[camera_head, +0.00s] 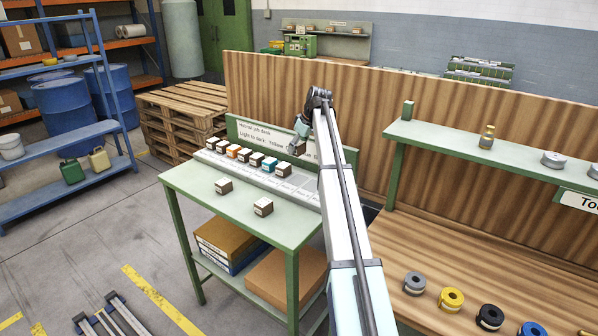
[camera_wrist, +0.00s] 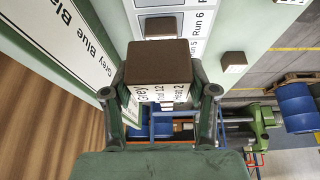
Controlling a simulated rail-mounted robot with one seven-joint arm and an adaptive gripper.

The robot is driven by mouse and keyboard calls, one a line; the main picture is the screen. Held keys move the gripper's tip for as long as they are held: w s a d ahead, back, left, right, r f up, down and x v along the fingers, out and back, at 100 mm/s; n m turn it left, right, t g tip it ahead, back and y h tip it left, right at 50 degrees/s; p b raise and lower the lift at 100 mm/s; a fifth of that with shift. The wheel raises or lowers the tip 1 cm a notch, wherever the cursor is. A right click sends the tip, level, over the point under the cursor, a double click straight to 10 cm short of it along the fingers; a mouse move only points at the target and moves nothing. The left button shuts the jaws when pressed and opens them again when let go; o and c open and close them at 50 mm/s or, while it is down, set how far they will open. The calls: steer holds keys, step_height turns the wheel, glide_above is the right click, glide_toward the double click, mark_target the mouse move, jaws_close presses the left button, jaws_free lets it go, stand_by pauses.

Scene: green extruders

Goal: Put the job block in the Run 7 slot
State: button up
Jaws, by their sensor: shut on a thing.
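The job block (camera_wrist: 158,75), with a dark brown top and a white face lettered "Grey", is between the two fingers of my gripper (camera_wrist: 160,97) in the wrist view. My gripper is shut on it. In the head view my gripper (camera_head: 298,147) is over the right part of the slotted rack (camera_head: 301,187), near the sign. Several blocks stand in a row in the rack (camera_head: 243,156). The wrist view shows the labels Run 5 and Run 6 (camera_wrist: 199,24). I cannot read a Run 7 label. Whether the held block touches the rack is unclear.
Two loose blocks, one left (camera_head: 223,186) and one right (camera_head: 263,206), stand on the green table (camera_head: 200,197) before the rack. A lettered sign (camera_head: 262,139) rises behind the rack. A wooden partition (camera_head: 270,85) stands behind. A green shelf (camera_head: 470,148) is at right.

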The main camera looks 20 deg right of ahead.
mark_target(295, 179)
step_height(295, 179, down, 12)
steer(key=shift+r+p, duration=0.15)
steer(key=shift+p, duration=1.1)
steer(key=shift+f, duration=0.2)
steer(key=o, duration=1.2)
steer(key=shift+r, duration=0.1)
steer(key=shift+r, duration=0.2)
steer(key=b+v, duration=0.3)
steer(key=v, duration=0.9)
steer(key=shift+f, duration=0.1)
